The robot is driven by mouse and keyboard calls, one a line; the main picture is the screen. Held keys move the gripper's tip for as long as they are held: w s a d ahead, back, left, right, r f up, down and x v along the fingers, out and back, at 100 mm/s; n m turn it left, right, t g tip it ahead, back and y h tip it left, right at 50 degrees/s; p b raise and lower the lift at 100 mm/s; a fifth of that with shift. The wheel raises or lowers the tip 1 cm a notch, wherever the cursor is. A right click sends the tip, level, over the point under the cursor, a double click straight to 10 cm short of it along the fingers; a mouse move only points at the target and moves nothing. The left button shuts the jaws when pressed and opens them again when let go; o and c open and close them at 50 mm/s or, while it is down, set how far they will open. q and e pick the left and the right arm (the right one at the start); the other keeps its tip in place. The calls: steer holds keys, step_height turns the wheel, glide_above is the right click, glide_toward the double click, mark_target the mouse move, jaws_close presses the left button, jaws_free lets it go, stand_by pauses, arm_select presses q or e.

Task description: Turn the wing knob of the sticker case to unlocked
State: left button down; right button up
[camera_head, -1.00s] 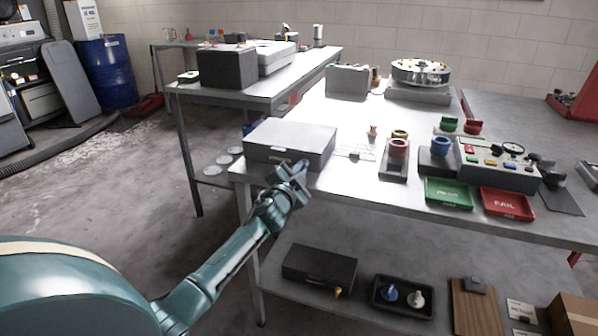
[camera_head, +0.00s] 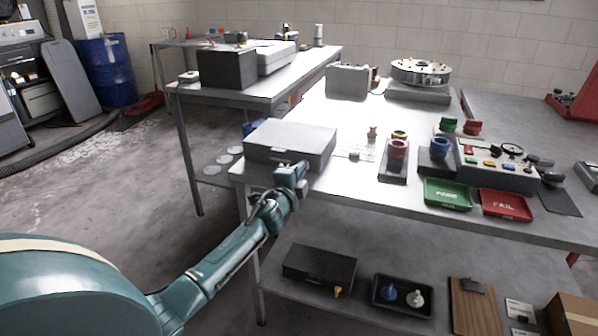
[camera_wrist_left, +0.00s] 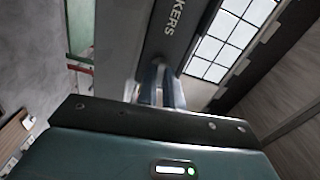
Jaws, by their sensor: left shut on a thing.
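The sticker case is a flat grey box (camera_head: 290,138) on the near left corner of the metal table. Its dark front face also shows in the left wrist view (camera_wrist_left: 178,28), tilted, with the letters "KERS" readable. My left gripper (camera_head: 291,171) is at the front face of the case, near its right half. In the left wrist view its fingers (camera_wrist_left: 160,85) are shut against the case front. The wing knob is hidden between the fingers, so its angle cannot be read. My right gripper is in no view.
A lower shelf holds a dark case (camera_head: 319,266) under my arm. Open floor lies to the left.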

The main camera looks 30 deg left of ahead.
arm_select(q)
steer(key=shift+m, duration=0.5)
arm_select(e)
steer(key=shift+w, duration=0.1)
arm_select(q)
steer(key=c, duration=1.8)
jaws_free()
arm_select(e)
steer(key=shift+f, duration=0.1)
arm_select(q)
steer(key=shift+s, duration=0.1)
steer(key=p+v, duration=0.1)
steer(key=v, duration=1.2)
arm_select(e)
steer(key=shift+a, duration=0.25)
